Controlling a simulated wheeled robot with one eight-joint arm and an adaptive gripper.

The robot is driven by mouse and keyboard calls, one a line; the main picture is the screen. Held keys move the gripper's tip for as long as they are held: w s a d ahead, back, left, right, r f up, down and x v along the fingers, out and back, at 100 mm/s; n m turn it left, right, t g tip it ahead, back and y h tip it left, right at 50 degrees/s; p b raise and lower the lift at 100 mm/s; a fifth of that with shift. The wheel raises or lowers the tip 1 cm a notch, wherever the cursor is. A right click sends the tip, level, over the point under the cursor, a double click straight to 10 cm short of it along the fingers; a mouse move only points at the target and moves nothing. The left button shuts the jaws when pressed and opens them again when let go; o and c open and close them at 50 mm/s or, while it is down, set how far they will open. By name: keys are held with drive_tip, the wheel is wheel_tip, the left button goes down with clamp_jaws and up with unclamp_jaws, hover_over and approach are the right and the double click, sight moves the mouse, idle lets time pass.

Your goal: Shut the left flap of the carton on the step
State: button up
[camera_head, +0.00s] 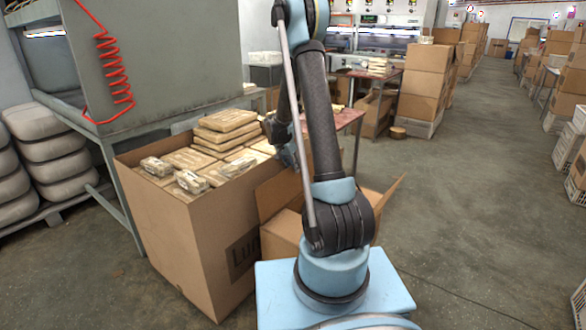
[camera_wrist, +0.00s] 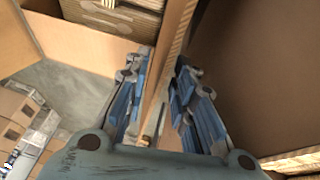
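The carton (camera_head: 286,232) stands open and low, right of a big full box and partly hidden behind my arm. Its left flap (camera_head: 281,193) stands raised next to the big box, and its right flap (camera_head: 387,205) leans outward. In the wrist view, a cardboard panel edge (camera_wrist: 166,72), apparently the left flap, runs up between my two blue-padded fingers. My gripper (camera_wrist: 164,66) has its fingers apart, one on each side of this edge; I cannot tell if either touches it. In the head view my gripper (camera_head: 287,156) is small and partly hidden at the flap's top.
The big box (camera_head: 190,240) is filled with wrapped bundles (camera_head: 225,122) that rise above its rim. A grey machine (camera_head: 165,60) with a red coiled cord stands behind it. A table (camera_head: 350,118) is behind my arm. Open floor (camera_head: 470,210) lies to the right.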

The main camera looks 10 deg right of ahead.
clamp_jaws()
idle(0.3)
